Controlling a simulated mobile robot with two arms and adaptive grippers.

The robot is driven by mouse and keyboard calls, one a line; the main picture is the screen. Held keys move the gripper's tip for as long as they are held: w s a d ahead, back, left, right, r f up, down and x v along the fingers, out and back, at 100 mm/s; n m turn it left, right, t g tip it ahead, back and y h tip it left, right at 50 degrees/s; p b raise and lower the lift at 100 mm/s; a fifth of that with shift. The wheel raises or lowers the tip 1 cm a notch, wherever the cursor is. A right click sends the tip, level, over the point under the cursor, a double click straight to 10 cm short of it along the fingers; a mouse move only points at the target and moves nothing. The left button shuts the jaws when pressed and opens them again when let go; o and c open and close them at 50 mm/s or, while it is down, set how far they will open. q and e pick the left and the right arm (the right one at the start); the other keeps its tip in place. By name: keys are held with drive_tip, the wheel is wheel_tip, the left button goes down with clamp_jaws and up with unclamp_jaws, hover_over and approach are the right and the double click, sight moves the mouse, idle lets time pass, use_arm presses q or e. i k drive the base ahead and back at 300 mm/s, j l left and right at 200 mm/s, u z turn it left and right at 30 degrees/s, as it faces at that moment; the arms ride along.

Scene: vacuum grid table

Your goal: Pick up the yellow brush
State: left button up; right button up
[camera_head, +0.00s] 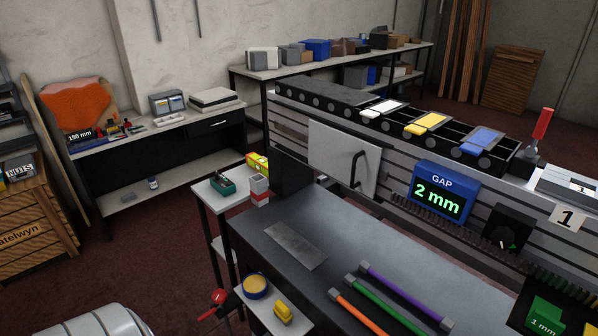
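A small yellow block-shaped thing (283,311) lies on a light shelf at the front of the dark table; it may be the yellow brush, but it is too small to be sure. A round yellow and dark blue thing (256,286) sits beside it, to its left. Another yellow thing (258,163) stands at the back of the small side stand, partly hidden. Neither of my grippers shows in this view.
The dark table (330,240) bears a grey metal plate (296,246) and orange, green and purple rods (404,298). A blue gap display (441,194) reads 2 mm. A red-handled thing (213,303) stands left of the shelf. A workbench (150,130) is at the back left.

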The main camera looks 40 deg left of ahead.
sight(282, 311)
drive_tip(key=k+j+u, duration=0.1)
drive_tip(key=u, duration=1.2)
